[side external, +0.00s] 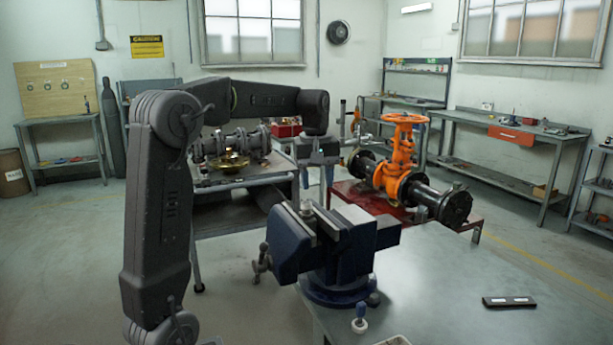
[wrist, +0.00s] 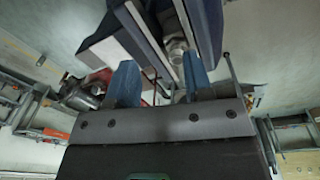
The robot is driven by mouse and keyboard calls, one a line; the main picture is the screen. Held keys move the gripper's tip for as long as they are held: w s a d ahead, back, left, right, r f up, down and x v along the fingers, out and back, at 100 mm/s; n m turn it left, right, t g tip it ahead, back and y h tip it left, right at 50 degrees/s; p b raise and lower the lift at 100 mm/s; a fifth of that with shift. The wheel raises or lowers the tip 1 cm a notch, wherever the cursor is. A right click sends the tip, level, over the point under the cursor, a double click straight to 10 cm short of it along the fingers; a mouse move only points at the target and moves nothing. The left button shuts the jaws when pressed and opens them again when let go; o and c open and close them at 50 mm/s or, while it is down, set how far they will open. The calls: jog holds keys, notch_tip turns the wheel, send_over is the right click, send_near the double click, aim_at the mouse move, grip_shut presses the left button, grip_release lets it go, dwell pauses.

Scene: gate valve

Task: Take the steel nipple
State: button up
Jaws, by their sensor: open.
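A small grey metal piece, which looks like the steel nipple (side external: 307,208), stands at the jaws of the blue vise (side external: 345,238). In the wrist view the nipple (wrist: 177,47) shows as a pale round shape between the vise jaws, partly hidden. My gripper (side external: 317,186) is open, pointing down just above the vise. Its two blue fingers are apart, with nothing seen held between them. In the wrist view my gripper (wrist: 161,75) has the nipple beyond its fingertips, toward the right finger. I cannot tell whether the fingers touch the vise.
The vise is bolted near the corner of a grey table (side external: 450,270). A dark flat object (side external: 508,302) and a small blue-and-white item (side external: 360,322) lie on it. An orange gate valve (side external: 398,155) with black pipe stands behind on a red bench. The table's right side is mostly clear.

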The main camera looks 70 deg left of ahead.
aim_at(306, 202)
jog(key=a+n, duration=0.1)
jog(key=a, duration=0.1)
jog(key=a+f+n, duration=0.1)
jog(key=a, duration=0.1)
jog(key=a+n, duration=0.1)
jog(key=a, duration=0.2)
jog(key=shift+w+f+g+h, duration=0.2)
jog(key=shift+f+g+h, duration=0.1)
jog(key=shift+g, duration=0.1)
jog(key=shift+f, duration=3.4)
grip_shut()
